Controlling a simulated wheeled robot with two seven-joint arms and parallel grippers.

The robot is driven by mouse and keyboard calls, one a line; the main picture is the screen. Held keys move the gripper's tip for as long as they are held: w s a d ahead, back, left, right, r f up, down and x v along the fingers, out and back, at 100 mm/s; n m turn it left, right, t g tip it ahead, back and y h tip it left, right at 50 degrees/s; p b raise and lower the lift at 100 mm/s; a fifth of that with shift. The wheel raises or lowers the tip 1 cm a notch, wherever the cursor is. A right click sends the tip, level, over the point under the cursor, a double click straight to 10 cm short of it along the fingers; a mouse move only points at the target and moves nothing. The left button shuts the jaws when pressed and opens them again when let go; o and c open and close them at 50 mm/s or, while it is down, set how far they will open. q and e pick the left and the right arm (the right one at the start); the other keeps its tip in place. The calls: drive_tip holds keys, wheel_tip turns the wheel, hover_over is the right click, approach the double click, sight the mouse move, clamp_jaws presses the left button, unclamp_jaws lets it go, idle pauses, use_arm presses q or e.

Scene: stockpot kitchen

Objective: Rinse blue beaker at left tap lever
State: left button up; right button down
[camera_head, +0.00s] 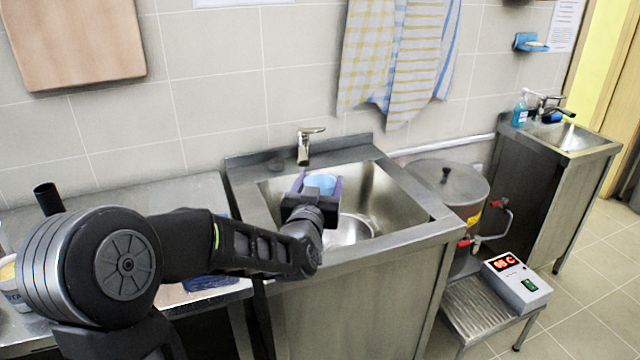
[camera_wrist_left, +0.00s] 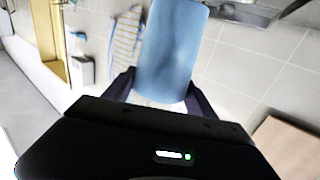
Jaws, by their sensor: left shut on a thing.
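The blue beaker (camera_head: 320,183) is held between the fingers of my left gripper (camera_head: 318,187), over the sink basin (camera_head: 385,200). In the left wrist view the beaker (camera_wrist_left: 172,50) fills the space between the two dark fingers (camera_wrist_left: 165,95). The left tap lever (camera_head: 312,131) tops the chrome tap (camera_head: 304,150) at the sink's back edge. The beaker is in front of this tap, and apart from it in the head view. I cannot tell whether water runs. My right gripper is in neither view.
A metal bowl (camera_head: 348,230) lies in the basin under my left gripper. A lidded stockpot (camera_head: 447,183) with red-handled taps stands right of the sink, near a control box (camera_head: 517,283). Towels (camera_head: 400,60) hang above. A second sink (camera_head: 573,138) is at the far right.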

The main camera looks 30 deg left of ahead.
use_arm(q)
drive_tip(key=shift+s+r, duration=0.2)
drive_tip(key=shift+r, duration=0.55)
drive_tip(key=shift+w+a+r, duration=0.1)
drive_tip(key=shift+r, duration=0.1)
drive_tip(key=shift+w+d+f, duration=0.15)
drive_tip(key=shift+w+d, duration=0.05)
drive_tip(key=shift+d, duration=0.05)
drive_tip(key=d+f+m+h+b, duration=0.2)
drive_tip(key=d+f+b, duration=0.3)
drive_tip(key=d+f, duration=0.5)
drive_tip(key=w+d+f+m+t+h+b, duration=0.1)
drive_tip(key=d+f+h+b, duration=0.4)
drive_tip(key=d+f, duration=0.6)
wheel_tip(320, 180, down, 8)
drive_tip(key=shift+w+d+r+m+t, duration=0.2)
drive_tip(key=shift+w+d+m+t, duration=0.1)
drive_tip(key=shift+m, duration=0.6)
